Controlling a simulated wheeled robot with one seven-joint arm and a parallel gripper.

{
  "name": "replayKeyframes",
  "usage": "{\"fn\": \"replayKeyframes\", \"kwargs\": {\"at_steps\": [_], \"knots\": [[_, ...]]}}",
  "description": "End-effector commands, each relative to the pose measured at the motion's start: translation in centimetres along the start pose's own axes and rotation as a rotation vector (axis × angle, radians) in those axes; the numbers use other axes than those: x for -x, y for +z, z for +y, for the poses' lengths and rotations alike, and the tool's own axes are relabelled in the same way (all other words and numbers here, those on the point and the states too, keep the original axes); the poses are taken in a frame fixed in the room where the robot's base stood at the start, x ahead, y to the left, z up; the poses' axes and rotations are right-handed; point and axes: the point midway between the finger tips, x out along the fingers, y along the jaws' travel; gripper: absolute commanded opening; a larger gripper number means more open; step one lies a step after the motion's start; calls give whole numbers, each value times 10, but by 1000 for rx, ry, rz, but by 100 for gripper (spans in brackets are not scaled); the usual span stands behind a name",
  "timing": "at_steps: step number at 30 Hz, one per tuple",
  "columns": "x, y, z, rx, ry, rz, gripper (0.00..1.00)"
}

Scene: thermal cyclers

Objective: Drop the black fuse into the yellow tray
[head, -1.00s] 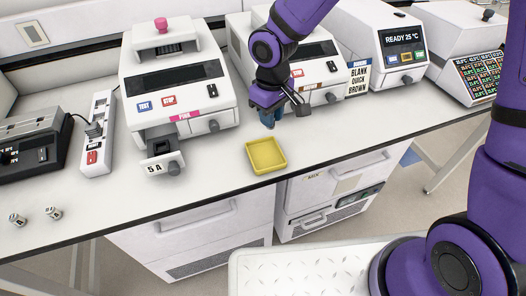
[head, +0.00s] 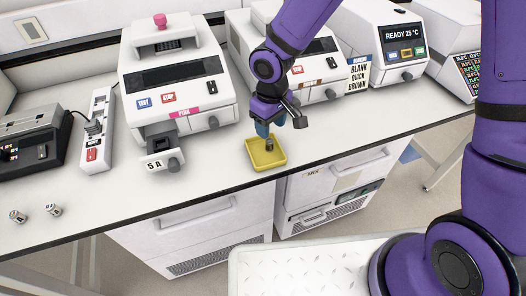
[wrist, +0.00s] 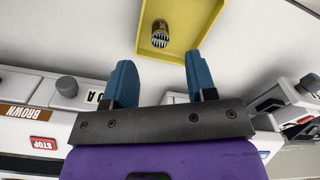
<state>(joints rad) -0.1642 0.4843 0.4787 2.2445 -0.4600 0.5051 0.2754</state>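The yellow tray (head: 280,163) sits near the bench's front edge. A small dark fuse (head: 269,144) shows within the tray's outline and looks roughly upright; whether it rests on the tray floor is hard to tell. In the wrist view the fuse (wrist: 160,34) shows a dark body with a brownish band and a pale ribbed end, inside the tray (wrist: 190,48). My gripper (head: 264,132) is just above the tray. In the wrist view its blue fingers (wrist: 160,62) are wide apart with nothing between them, and the fuse lies beyond their tips.
A thermal cycler (head: 178,82) with an open drawer marked 5 A (head: 160,160) stands left of the tray. Another cycler (head: 318,72) stands behind my gripper. A power strip (head: 97,130) lies farther left.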

Motion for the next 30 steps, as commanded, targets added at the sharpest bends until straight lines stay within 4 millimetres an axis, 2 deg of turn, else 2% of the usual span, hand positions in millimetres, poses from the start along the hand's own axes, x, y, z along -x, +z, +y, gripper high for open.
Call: {"fn": "replayKeyframes", "kwargs": {"at_steps": [6,10,22,30], "knots": [[1,0,0,0,0,0,52],[11,-1,1,-2,1,3,52],[82,-1,1,-2,2,4,52],[106,0,0,-1,0,0,52]]}}
